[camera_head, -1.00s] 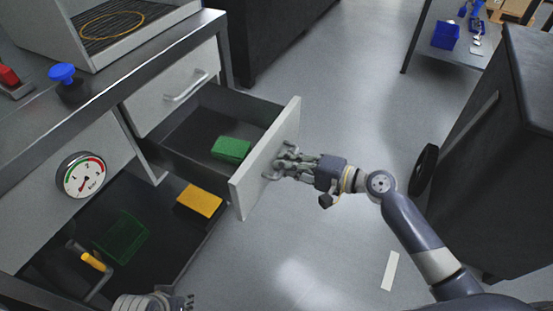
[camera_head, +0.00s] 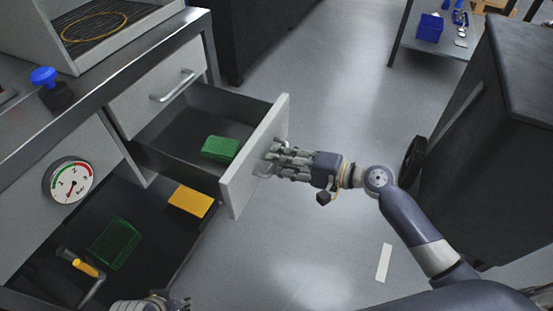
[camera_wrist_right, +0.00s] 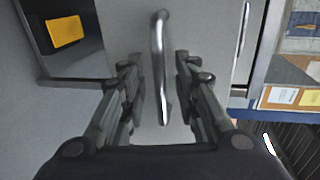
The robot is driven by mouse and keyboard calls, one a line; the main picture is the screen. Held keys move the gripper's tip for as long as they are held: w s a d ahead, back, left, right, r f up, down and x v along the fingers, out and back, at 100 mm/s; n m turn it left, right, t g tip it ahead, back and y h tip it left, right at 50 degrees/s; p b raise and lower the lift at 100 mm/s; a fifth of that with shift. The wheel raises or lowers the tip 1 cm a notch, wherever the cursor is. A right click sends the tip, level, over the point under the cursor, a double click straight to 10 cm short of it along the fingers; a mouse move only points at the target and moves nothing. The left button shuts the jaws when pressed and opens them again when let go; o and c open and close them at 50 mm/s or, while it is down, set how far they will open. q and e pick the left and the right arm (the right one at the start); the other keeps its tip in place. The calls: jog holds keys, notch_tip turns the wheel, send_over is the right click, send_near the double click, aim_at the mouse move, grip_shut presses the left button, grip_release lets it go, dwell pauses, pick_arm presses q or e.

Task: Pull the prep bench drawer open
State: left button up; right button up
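The prep bench drawer (camera_head: 190,136) stands pulled out, with a green block (camera_head: 220,149) inside it. Its pale front panel (camera_head: 239,185) faces my right arm. My right gripper (camera_head: 272,161) is at the bar handle (camera_head: 264,169) on that panel. In the right wrist view the handle (camera_wrist_right: 159,60) lies between the two fingers of the right gripper (camera_wrist_right: 159,80). The fingers are apart, with a gap on each side of the bar. My left gripper (camera_head: 178,303) shows only partly at the bottom edge, and its fingers are not clear.
A closed drawer (camera_head: 160,92) with a bar handle sits beside the open one. Below are a yellow block (camera_head: 190,202) and a green mesh box (camera_head: 114,243). A gauge (camera_head: 69,182) is on the bench front.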

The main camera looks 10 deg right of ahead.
jog(key=v, duration=1)
jog(key=shift+s+d, duration=0.15)
jog(key=shift+d, duration=0.15)
jog(key=shift+r, duration=0.1)
